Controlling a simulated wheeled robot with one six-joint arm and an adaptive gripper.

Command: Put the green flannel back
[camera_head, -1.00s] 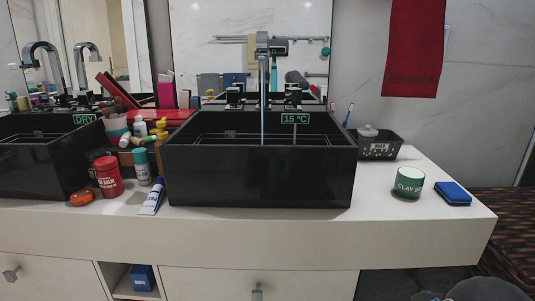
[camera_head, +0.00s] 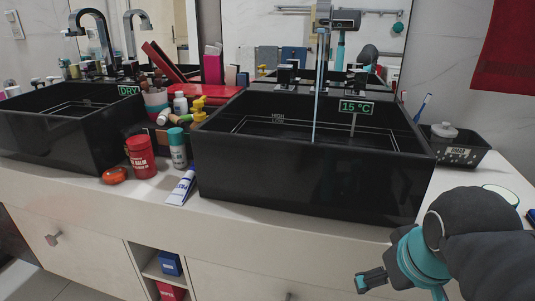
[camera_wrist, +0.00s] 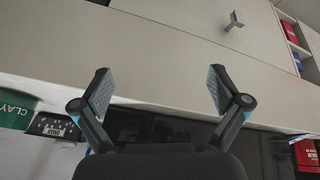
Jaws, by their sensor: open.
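I cannot make out a green flannel in either view. My gripper (camera_head: 367,279) is at the lower right of the head view, in front of the white counter's front face and below the right-hand sink. In the wrist view my gripper (camera_wrist: 160,90) is open, its two fingers wide apart with nothing between them. The cream drawer fronts (camera_wrist: 160,40) lie beyond the fingers. Small hanging cloths, one blue-grey (camera_head: 294,58), show in the mirror.
Water runs into the right black sink (camera_head: 305,170), marked 15 °C; the left sink (camera_head: 60,140) reads DRY. A black basket (camera_head: 458,152) is at right. A red towel (camera_head: 508,50) hangs there.

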